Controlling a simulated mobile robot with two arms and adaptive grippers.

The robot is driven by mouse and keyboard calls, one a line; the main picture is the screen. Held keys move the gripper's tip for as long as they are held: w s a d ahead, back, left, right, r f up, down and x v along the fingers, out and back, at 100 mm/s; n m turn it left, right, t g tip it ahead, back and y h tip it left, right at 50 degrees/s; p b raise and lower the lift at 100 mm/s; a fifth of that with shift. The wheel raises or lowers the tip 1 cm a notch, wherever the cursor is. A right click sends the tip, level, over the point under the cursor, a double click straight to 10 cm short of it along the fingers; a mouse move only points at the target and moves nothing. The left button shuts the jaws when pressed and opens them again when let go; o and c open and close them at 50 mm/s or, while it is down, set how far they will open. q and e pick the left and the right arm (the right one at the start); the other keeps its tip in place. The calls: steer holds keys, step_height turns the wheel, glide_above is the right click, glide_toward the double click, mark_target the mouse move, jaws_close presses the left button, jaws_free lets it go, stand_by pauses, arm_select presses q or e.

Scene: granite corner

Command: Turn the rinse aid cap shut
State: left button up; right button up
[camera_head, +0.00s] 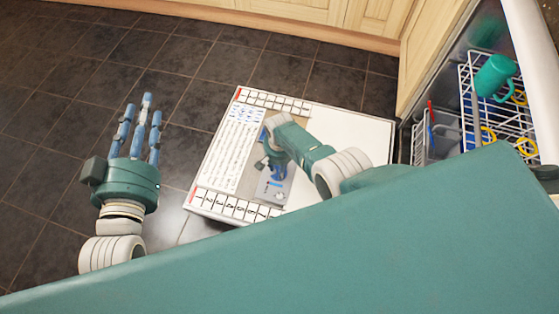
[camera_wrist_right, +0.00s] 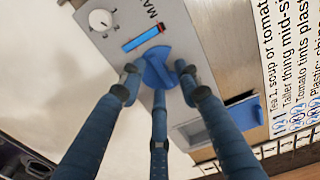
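The blue round rinse aid cap (camera_wrist_right: 159,62) with a raised grip sits on the grey dispenser panel (camera_wrist_right: 115,52) in the right wrist view. My right gripper (camera_wrist_right: 157,76) has its three fingertips spread around the cap, left, right and below; a small gap shows at the left fingertip, and contact elsewhere is unclear. In the head view my right gripper (camera_head: 270,150) is over the dispenser on the open dishwasher door (camera_head: 350,130), and the cap is hidden there. My left gripper (camera_head: 137,125) is open and empty over the floor, left of the door.
A numbered dial (camera_wrist_right: 101,20) and a blue strip (camera_wrist_right: 144,38) are beside the cap; a compartment with a blue latch (camera_wrist_right: 243,112) is to its right. The rack (camera_head: 490,100) with a green mug (camera_head: 494,75) stands at the right. Dark floor tiles are clear at the left.

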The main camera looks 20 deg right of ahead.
step_height(320, 180, up, 12)
steer(key=shift+f, duration=0.2)
stand_by(0.4)
stand_by(0.4)
